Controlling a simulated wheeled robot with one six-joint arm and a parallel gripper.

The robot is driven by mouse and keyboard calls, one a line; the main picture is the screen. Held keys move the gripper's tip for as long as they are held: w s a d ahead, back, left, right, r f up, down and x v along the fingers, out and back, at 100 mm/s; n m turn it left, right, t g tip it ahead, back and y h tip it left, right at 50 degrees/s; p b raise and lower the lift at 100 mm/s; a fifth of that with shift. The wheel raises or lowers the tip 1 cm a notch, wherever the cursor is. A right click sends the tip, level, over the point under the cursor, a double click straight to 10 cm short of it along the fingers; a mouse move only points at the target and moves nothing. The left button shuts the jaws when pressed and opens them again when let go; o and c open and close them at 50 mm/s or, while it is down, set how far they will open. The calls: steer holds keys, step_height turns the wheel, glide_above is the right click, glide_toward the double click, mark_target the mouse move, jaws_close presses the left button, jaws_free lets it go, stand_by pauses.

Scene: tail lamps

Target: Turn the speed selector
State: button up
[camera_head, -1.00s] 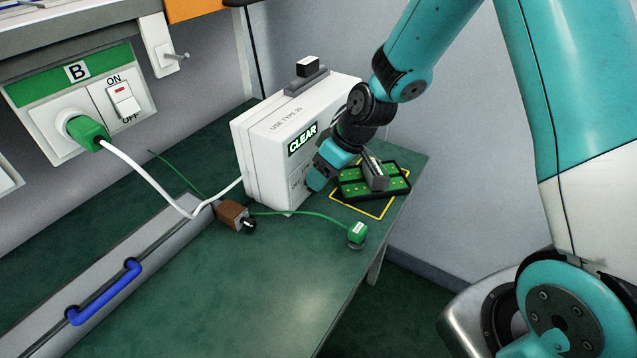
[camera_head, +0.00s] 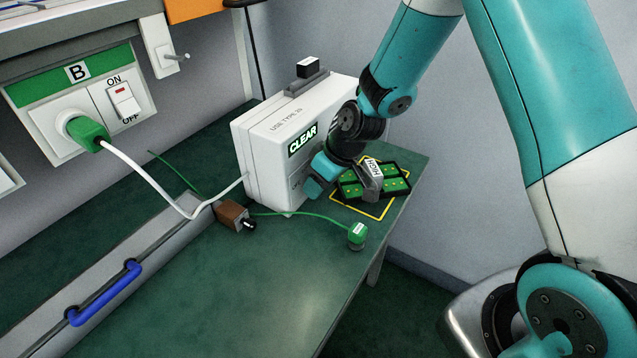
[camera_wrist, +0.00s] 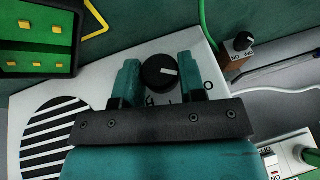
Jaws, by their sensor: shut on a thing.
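The speed selector is a black round knob (camera_wrist: 152,74) with a white pointer line, seen in the wrist view on the white machine. The line points right in that view. Small letters beside it are partly hidden by my fingers. My gripper (camera_wrist: 158,68) is shut on the knob, one teal finger on each side. In the head view, my gripper (camera_head: 313,186) is at the front face of the white machine (camera_head: 262,118), which has a green CLEAR label. The knob is hidden there.
A black tray with green compartments (camera_head: 398,185) lies in a yellow outline right of the machine, partly behind my wrist. A brown switch box (camera_head: 230,215) and a green-capped piece (camera_head: 357,232) are on the bench in front. The front bench top (camera_head: 250,290) is clear.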

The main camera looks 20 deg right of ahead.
steer(key=shift+d, duration=0.1)
steer(key=shift+d+m+g+y, duration=0.1)
steer(key=shift+m+g+y, duration=0.2)
steer(key=shift+g+y, duration=0.4)
steer(key=y, duration=0.1)
steer(key=g+y+p, duration=0.1)
steer(key=y, duration=0.1)
steer(key=shift+w+d+f+m, duration=0.1)
steer(key=shift+w+f+m, duration=0.05)
steer(key=shift+m, duration=0.25)
steer(key=g+y, duration=0.2)
steer(key=y, duration=0.1)
steer(key=shift+f+m+y+b, duration=0.2)
steer(key=shift+m+y+b, duration=0.1)
steer(key=shift+m, duration=0.1)
steer(key=shift+m+g+y+b, duration=0.35)
steer(key=shift+g+y, duration=0.15)
steer(key=shift+y, duration=0.2)
steer(key=o, duration=0.9)
